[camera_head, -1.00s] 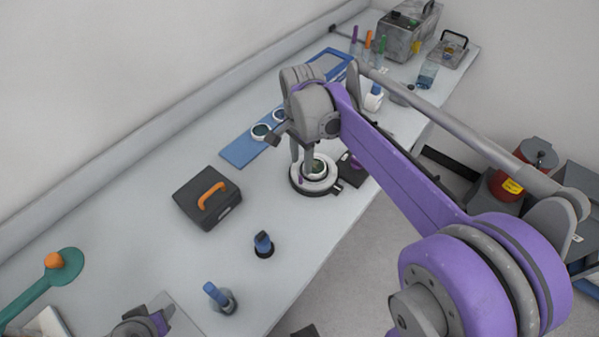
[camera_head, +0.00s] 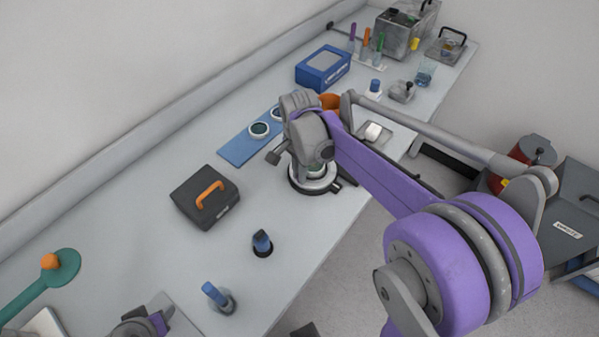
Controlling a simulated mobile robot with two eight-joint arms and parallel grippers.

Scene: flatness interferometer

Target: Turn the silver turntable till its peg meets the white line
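The silver turntable (camera_head: 314,187) is a round, pale disc on a dark base, near the table's right edge in the head view. My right gripper (camera_head: 312,168) is low over it, pointing down. Its wrist covers most of the disc's top and the fingertips, so I cannot tell whether they touch it or are open. The peg and the white line cannot be made out. My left gripper (camera_head: 146,326) is partly in view at the bottom edge, far from the turntable; its fingers do not show clearly.
A black case with an orange handle (camera_head: 207,200) stands left of the turntable, with a blue plate (camera_head: 240,149) behind. Two blue-topped items (camera_head: 262,242) (camera_head: 217,297) stand in front. A blue box (camera_head: 323,68) and metal containers (camera_head: 404,30) are farther back.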

